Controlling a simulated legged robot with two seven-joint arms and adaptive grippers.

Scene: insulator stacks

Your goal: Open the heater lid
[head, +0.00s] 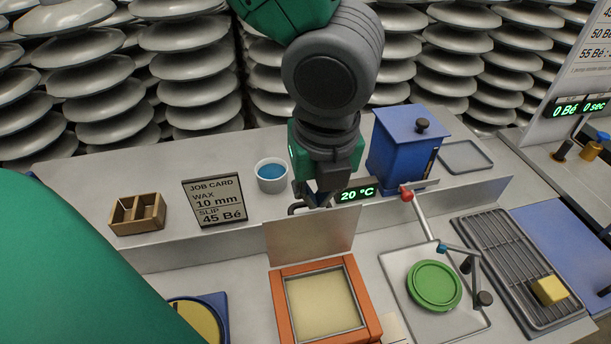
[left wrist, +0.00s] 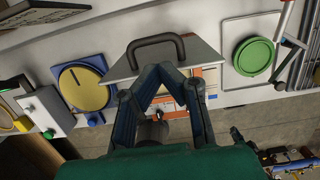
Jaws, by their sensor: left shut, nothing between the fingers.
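The heater (head: 277,301) is an orange box with a square opening showing a pale yellow surface inside. Its lid (head: 311,235) is a flat panel standing upright along the heater's back edge, so the heater is open. The lid's dark handle (head: 297,209) shows at the top left of the panel, and more clearly in the left wrist view (left wrist: 156,44). My left gripper (head: 318,200) is just behind the lid's top edge, close to the handle. In the left wrist view its fingers (left wrist: 163,72) meet, shut and empty, beside the handle. My right gripper is out of view.
A 20 °C display (head: 357,194) and a blue canister (head: 405,150) stand behind right. A white cup (head: 271,176) and job card (head: 214,200) stand left of my gripper. A red-tipped lever (head: 420,213) rises near a green disc (head: 434,285) at right.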

